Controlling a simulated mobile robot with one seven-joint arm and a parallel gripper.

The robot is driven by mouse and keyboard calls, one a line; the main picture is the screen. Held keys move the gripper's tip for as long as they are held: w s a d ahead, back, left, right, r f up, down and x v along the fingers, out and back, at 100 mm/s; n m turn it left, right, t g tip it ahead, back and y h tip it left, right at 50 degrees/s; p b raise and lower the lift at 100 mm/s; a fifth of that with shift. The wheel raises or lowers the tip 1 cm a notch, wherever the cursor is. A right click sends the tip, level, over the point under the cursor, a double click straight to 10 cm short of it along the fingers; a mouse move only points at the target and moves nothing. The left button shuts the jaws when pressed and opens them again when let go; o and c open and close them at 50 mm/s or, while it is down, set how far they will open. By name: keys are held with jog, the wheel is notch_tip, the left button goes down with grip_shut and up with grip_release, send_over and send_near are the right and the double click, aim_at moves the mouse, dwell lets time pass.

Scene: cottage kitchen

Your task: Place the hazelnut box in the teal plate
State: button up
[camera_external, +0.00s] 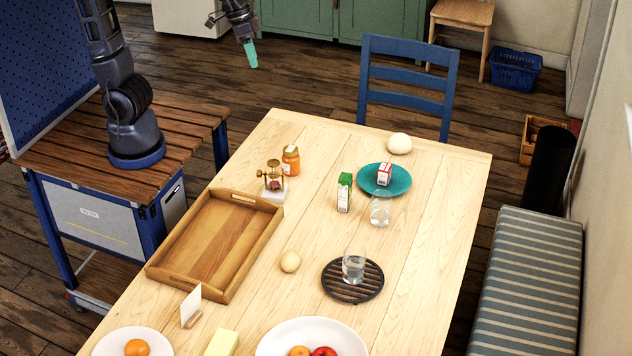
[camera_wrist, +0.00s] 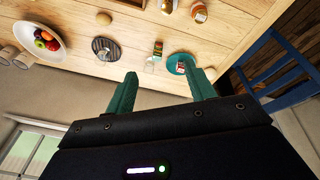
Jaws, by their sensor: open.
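The teal plate (camera_external: 399,185) lies near the far right of the table, and shows in the wrist view (camera_wrist: 173,59). A small red and white box (camera_external: 384,173) stands on it. A taller green and white carton (camera_external: 344,192) stands on the table just left of the plate; it also shows in the wrist view (camera_wrist: 158,47). The lettering is too small to tell which of them is the hazelnut box. My gripper (camera_external: 251,54) is open and empty, raised beyond the table's far edge. Its teal fingers show in the wrist view (camera_wrist: 161,82).
A clear glass (camera_external: 380,211) stands close in front of the plate. A white round object (camera_external: 399,143) sits behind the plate. A blue chair (camera_external: 408,84) stands beyond the table.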

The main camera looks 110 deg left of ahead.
jog(key=s+d+f+m, duration=0.1)
jog(key=s+d+m, duration=0.1)
jog(key=s, duration=0.7)
jog(key=s+d+f+m+t, duration=0.1)
jog(key=s+d+m, duration=0.1)
jog(key=s, duration=0.8)
jog(key=shift+s+f+m, duration=0.2)
jog(key=shift+m, duration=0.7)
